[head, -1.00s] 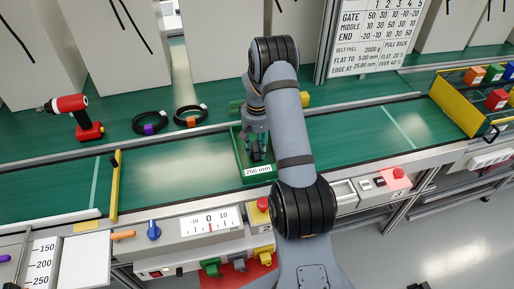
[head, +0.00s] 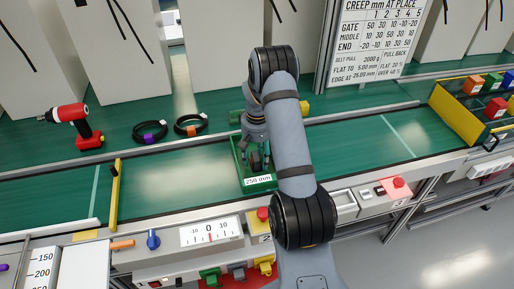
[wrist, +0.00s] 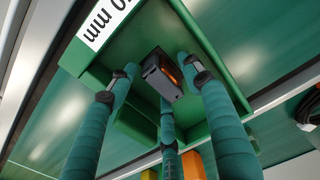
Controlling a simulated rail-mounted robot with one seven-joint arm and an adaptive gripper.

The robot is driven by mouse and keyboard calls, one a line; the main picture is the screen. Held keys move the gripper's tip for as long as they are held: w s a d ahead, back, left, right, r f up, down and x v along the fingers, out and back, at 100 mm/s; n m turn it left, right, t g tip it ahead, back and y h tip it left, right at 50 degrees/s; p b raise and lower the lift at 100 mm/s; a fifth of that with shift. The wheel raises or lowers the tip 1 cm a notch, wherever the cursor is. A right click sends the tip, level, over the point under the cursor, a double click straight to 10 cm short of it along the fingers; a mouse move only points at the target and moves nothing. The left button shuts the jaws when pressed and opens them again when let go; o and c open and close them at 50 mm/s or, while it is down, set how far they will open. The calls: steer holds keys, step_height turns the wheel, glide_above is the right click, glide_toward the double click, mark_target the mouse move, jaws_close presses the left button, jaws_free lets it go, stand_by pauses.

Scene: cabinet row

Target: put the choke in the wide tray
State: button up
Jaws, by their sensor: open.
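The choke, a small dark block with an orange patch (wrist: 160,76), is in the green tray in the wrist view. I take this tray, labelled 250 mm (head: 258,181), as the wide tray; its green wall (wrist: 206,38) shows in the wrist view. My gripper (head: 256,163) is over the tray in the head view. In the wrist view its three teal fingers (wrist: 161,82) are spread around the choke and look open. Whether a fingertip touches the choke, I cannot tell. The arm hides part of the tray in the head view.
The tray stands on a green conveyor (head: 355,145). A yellow gate (head: 116,190) crosses the belt at left. A red drill (head: 75,123) and black cable coils (head: 190,125) lie behind. A yellow-sided bin (head: 455,115) with coloured blocks is at right. The belt right of the tray is clear.

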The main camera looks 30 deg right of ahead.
mark_target(257, 158)
step_height(257, 158, up, 12)
stand_by(0.4)
steer(key=shift+f, duration=0.15)
stand_by(1.1)
